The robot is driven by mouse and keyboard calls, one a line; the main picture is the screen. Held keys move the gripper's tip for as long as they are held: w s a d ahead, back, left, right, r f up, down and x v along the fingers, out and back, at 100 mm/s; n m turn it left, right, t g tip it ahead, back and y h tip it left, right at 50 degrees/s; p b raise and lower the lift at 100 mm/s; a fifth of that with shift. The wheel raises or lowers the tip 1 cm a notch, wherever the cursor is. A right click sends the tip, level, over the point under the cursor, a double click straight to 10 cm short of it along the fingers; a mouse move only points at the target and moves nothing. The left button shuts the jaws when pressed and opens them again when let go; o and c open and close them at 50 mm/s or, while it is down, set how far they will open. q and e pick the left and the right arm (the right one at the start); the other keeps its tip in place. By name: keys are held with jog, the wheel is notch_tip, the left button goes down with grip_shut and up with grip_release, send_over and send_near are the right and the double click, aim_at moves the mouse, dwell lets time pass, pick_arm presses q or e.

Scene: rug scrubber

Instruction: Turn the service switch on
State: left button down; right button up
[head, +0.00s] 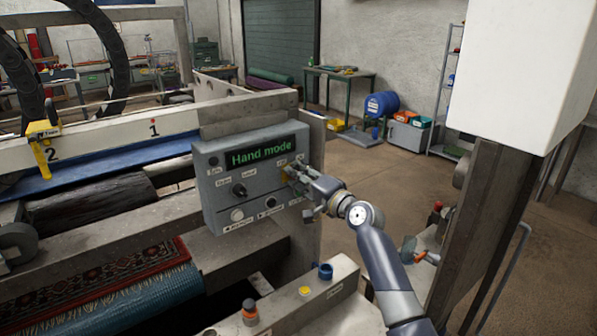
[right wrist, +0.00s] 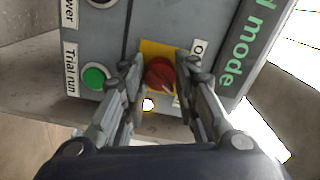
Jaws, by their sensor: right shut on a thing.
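The grey control panel (head: 222,192) hangs on the machine frame, its display (head: 258,152) reading "Hand mode" in green. In the right wrist view, a red rotary knob (right wrist: 160,72) sits on a yellow plate (right wrist: 150,46), beside a partly hidden label starting with "O". My right gripper (head: 293,180) is at the panel's right side, its two fingers on either side of the red knob and shut on it. In the head view the gripper largely hides the knob. My left gripper is not in view.
A green button (right wrist: 94,77) labelled "Trial run" is near the fingers. A black knob (head: 239,190) and other buttons are on the same panel. Open floor lies behind.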

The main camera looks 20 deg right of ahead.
jog(key=shift+r+m+p, duration=0.1)
jog(key=shift+m+p, duration=0.2)
jog(key=shift+m, duration=0.4)
jog(key=o, duration=1.1)
jog(key=v, duration=1.2)
